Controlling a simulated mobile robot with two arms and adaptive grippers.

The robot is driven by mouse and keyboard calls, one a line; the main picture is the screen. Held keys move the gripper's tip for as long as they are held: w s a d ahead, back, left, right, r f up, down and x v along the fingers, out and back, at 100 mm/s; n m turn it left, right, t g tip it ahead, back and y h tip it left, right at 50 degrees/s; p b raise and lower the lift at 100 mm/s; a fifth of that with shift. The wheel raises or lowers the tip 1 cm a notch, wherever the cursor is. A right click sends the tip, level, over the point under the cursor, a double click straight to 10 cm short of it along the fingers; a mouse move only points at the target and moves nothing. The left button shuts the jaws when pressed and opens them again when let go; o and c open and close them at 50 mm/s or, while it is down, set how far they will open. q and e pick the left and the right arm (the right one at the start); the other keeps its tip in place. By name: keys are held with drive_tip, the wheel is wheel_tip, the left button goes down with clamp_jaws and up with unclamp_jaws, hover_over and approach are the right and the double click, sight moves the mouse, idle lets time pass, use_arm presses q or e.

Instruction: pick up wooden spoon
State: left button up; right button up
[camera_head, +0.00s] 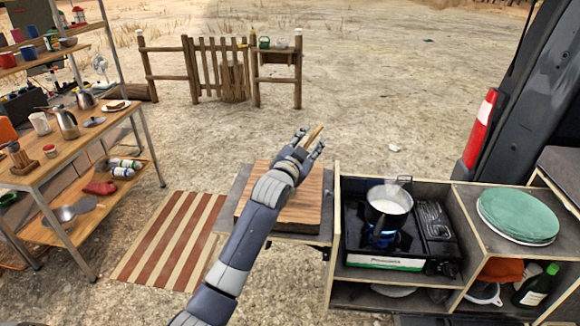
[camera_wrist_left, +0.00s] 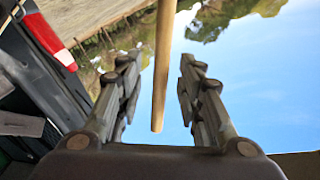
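The wooden spoon (camera_head: 313,134) shows as a pale wooden handle at my left gripper (camera_head: 308,144) in the head view. In the left wrist view its round handle (camera_wrist_left: 163,65) runs down from the top edge between the two fingers of my left gripper (camera_wrist_left: 161,80), its end near the palm. The spoon's bowl is not visible in the wrist view. My right gripper is not in view.
Below my left arm is a wooden board (camera_head: 300,208) on a grey side shelf. A pot (camera_head: 388,204) of pale liquid stands on a lit stove to its right, with green plates (camera_head: 517,214) beyond. Open ground lies ahead.

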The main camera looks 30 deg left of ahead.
use_arm(q)
drive_tip(key=shift+c, duration=0.5)
clamp_jaws()
